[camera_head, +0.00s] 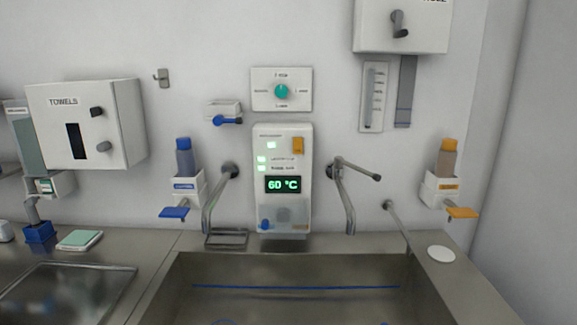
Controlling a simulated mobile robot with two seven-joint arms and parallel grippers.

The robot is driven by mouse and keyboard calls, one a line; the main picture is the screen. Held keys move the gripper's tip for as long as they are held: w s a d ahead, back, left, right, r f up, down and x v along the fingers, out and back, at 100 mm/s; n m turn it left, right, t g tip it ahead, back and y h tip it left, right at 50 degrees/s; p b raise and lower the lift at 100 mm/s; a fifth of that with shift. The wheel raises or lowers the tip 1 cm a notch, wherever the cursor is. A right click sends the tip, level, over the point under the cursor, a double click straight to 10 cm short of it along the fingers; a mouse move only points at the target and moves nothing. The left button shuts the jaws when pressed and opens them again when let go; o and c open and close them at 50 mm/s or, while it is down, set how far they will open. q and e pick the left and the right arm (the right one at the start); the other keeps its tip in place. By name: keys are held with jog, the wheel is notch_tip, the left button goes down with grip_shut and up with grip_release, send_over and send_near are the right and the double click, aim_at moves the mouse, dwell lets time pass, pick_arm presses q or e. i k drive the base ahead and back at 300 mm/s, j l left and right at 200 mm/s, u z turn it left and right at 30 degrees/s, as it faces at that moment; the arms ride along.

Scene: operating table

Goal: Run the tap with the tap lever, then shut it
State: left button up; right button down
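Two metal taps come out of the wall above the sink (290,258). The left tap (213,200) has a bent spout hanging down from a round wall mount. The right tap (346,205) also has a spout hanging down, and a grey lever (360,171) sticks out from its mount to the right, sloping slightly down. No water is visible at either spout. Neither of my grippers is in view, and nothing touches the lever.
A control panel (297,213) reading 60 °C hangs between the taps. Dispensers with a blue paddle (174,213) and an orange paddle (462,213) flank them. A thin metal rod (398,224) stands right of the right tap. A white disc (441,254) lies on the counter.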

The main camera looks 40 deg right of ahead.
aim_at(339, 161)
jog(key=z, duration=1.7)
